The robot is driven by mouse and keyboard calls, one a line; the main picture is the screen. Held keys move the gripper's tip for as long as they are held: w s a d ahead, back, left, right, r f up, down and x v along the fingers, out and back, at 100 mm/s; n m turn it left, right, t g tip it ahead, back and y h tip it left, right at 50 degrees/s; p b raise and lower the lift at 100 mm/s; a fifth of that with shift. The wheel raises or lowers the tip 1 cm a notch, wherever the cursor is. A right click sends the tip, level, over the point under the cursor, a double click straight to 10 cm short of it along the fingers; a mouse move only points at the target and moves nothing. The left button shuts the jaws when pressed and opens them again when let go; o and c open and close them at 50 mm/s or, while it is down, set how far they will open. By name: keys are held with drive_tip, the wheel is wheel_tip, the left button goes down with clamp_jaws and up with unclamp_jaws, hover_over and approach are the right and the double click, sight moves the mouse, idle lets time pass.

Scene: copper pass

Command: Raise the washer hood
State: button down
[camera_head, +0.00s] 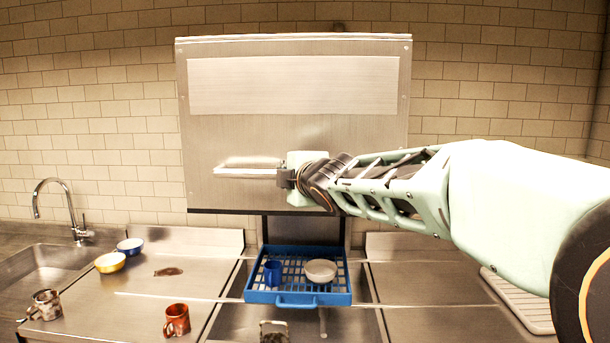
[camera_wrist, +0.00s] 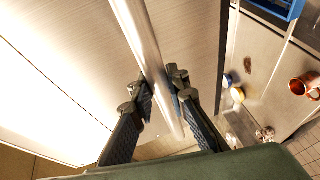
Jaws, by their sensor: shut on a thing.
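The washer hood (camera_head: 290,130) is a steel box hood, standing raised above the wash bay with its lower edge well over the blue rack. Its horizontal bar handle (camera_head: 245,172) is on the front face. My gripper (camera_head: 285,178) is at the right part of the handle, with my arm reaching in from the right. In the wrist view my gripper (camera_wrist: 160,92) has its two fingers closed on either side of the handle bar (camera_wrist: 143,40). The hood's face (camera_wrist: 60,60) fills the left of that view.
A blue rack (camera_head: 297,298) with a blue mug (camera_head: 272,272) and white bowl (camera_head: 320,271) sits below the hood.

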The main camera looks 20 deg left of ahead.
drive_tip(key=shift+r, duration=0.1)
drive_tip(key=c, duration=1.8)
unclamp_jaws()
drive_tip(key=shift+c, duration=0.2)
